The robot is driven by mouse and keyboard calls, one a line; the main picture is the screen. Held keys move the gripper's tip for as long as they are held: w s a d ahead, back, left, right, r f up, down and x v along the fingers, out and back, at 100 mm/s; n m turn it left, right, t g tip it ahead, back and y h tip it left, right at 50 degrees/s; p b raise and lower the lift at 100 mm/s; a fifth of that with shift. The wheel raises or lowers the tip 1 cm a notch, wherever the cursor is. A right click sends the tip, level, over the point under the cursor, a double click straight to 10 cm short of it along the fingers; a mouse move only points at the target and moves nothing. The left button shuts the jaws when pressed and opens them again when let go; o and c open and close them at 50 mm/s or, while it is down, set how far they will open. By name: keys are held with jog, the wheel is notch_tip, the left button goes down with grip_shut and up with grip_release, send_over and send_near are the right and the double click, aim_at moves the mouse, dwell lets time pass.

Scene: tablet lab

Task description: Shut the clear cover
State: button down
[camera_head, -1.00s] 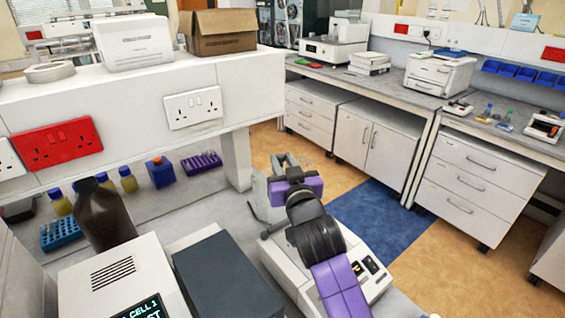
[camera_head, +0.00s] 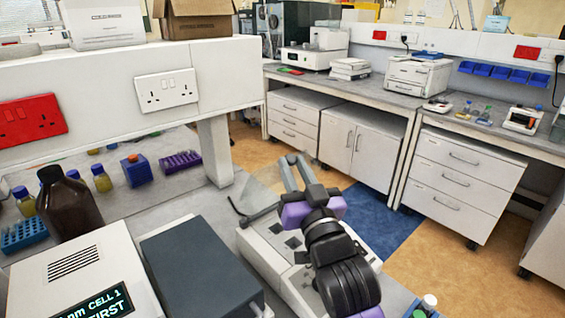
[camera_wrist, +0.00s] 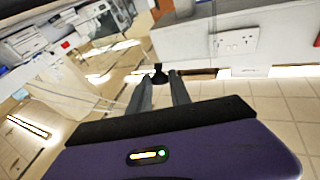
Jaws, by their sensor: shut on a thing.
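The clear cover (camera_head: 264,184) shows faintly as a see-through sheet beside my fingers in the head view. It stands raised over the white instrument (camera_head: 262,243), and its edges are hard to make out. In the wrist view the see-through cover (camera_wrist: 88,92) spreads to the left of my fingers. My gripper (camera_head: 291,157) reaches beyond the purple hand, over the far part of the instrument. In the wrist view my gripper (camera_wrist: 160,76) is shut on a small dark knob (camera_wrist: 160,72), apparently the cover's handle. My arm hides part of the instrument.
A dark grey box (camera_head: 200,268) and a white device with a lit screen (camera_head: 93,301) stand to the left. A brown bottle (camera_head: 70,208) and a purple rack (camera_head: 181,161) are behind them. Small vials (camera_head: 428,304) stand at bottom right. A shelf with sockets (camera_head: 165,91) overhangs the bench.

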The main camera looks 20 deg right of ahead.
jog(key=s+d+f+b, duration=0.2)
jog(key=s+f, duration=0.4)
jog(key=f, duration=0.1)
jog(key=shift+s+f+b, duration=0.15)
jog(key=shift+f+b, duration=0.1)
jog(key=shift+b, duration=0.1)
jog(key=c, duration=1.2)
grip_release()
jog(key=shift+c, duration=0.2)
jog(key=shift+a, duration=0.1)
jog(key=shift+s+f, duration=0.1)
jog(key=shift+s, duration=0.15)
jog(key=s+b, duration=0.1)
jog(key=s, duration=0.6)
jog(key=shift+s+f, duration=0.15)
jog(key=shift+s, duration=0.05)
